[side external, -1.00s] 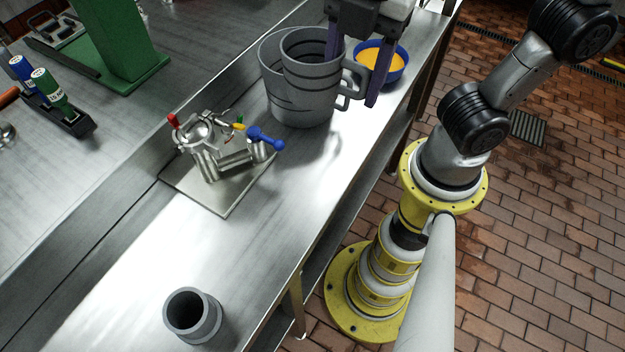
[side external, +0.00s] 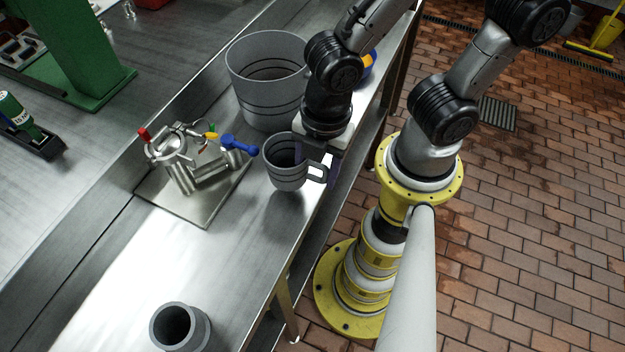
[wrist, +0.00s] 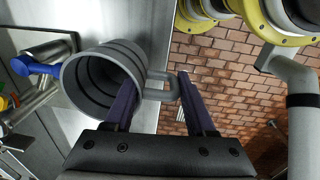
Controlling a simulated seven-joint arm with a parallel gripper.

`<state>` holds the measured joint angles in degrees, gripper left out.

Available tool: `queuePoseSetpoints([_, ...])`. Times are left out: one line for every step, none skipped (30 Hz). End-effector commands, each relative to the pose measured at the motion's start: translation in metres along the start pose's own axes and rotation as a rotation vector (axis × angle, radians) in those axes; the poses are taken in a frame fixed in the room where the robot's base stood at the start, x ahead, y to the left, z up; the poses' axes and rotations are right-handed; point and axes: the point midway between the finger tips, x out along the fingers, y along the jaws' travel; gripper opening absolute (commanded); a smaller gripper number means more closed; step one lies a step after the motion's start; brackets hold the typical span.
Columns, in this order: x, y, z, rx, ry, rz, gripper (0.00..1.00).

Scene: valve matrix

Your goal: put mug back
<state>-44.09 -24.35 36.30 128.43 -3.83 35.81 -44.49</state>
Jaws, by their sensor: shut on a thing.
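The grey mug (side external: 287,178) with dark bands is upright near the bench's right edge, in front of the large grey bucket (side external: 262,95). I cannot tell whether its base touches the bench. My gripper (side external: 328,168), with purple fingers, is shut on the mug's handle at the mug's right side. In the wrist view the mug (wrist: 88,88) is at the left, its open mouth showing an empty inside, and its handle reaches between the fingers of my gripper (wrist: 157,85).
A metal valve fixture (side external: 185,160) with red, yellow and blue handles stands on a plate left of the mug. A grey cylinder (side external: 178,325) stands at the front of the bench. The bench between them is clear. A blue bowl (side external: 369,66) is partly hidden behind my arm.

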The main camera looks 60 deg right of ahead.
Motion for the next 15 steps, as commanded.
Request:
queuePoseSetpoints([0.006,-0.001,0.001,0.000,-0.003,-0.003,0.00])
queuePoseSetpoints([0.010,-0.002,0.001,0.000,-0.004,-0.004,0.00])
queuePoseSetpoints([0.016,-0.003,0.002,-0.001,-0.005,-0.005,0.00])
queuePoseSetpoints([0.021,-0.003,0.001,-0.001,-0.004,-0.005,0.00])
queuePoseSetpoints([0.025,-0.003,0.001,-0.001,-0.005,-0.005,0.00])
queuePoseSetpoints([0.030,-0.003,0.001,0.000,-0.004,-0.004,0.00])
queuePoseSetpoints([0.033,-0.003,0.001,0.000,-0.003,-0.004,0.00])
queuePoseSetpoints([0.035,-0.003,0.001,0.000,-0.002,-0.003,0.00])
queuePoseSetpoints([0.037,-0.004,0.001,0.000,-0.002,-0.002,0.00])
queuePoseSetpoints([0.038,-0.004,0.001,0.000,-0.001,-0.002,0.00])
queuePoseSetpoints([0.039,-0.003,0.001,0.000,-0.001,-0.001,0.00])
queuePoseSetpoints([0.039,-0.003,0.001,0.000,0.000,-0.001,0.00])
queuePoseSetpoints([0.039,-0.003,0.001,0.000,0.000,0.000,0.00])
queuePoseSetpoints([0.038,-0.003,0.001,0.000,0.000,0.000,0.00])
queuePoseSetpoints([0.038,-0.003,0.001,0.000,0.000,0.000,0.00])
